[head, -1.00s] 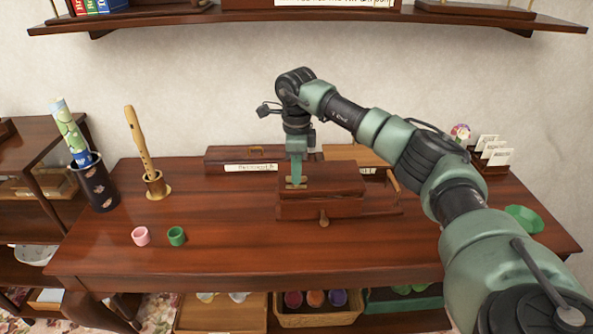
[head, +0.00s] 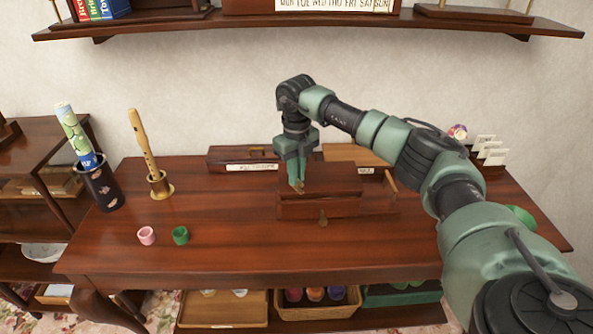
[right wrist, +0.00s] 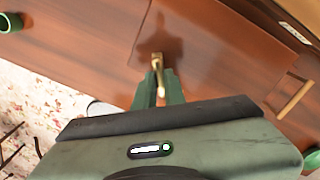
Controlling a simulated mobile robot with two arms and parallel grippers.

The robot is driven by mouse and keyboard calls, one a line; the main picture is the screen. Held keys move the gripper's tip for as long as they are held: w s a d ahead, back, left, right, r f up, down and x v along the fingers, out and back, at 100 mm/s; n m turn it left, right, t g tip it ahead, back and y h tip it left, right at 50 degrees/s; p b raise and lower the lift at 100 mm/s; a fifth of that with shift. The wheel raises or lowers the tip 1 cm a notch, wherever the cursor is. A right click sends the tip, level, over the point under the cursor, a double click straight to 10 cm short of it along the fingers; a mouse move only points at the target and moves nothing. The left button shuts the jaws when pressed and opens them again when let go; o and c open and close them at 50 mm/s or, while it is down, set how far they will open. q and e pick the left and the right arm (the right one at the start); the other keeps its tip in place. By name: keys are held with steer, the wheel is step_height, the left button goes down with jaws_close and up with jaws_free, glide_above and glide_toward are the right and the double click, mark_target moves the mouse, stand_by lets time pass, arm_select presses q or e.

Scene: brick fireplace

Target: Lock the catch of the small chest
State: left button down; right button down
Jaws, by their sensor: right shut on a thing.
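The small chest (head: 335,206) is a low dark wooden box on the table, and its lid looks down. Its brass catch (right wrist: 157,62) shows in the right wrist view, with a small bar running from the wood toward my fingers. My right gripper (head: 297,186) comes down from above onto the left part of the chest. In the right wrist view its green fingers (right wrist: 158,90) are shut on the catch. The fingers partly hide the catch, so I cannot tell whether it is locked. My left gripper is in neither view.
A long labelled box (head: 240,160) and an open-topped box (head: 372,160) lie behind the chest. A wall shelf (head: 310,27) hangs above. The left-centre tabletop is clear.

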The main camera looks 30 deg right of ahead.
steer(key=m+p, duration=0.1)
steer(key=m, duration=0.3)
steer(key=shift+r, duration=0.15)
steer(key=shift+m+p, duration=0.5)
steer(key=shift+m, duration=0.9)
steer(key=c, duration=1.5)
jaws_free()
step_height(320, 180, up, 8)
steer(key=shift+f+b, duration=0.2)
steer(key=shift+b, duration=0.6)
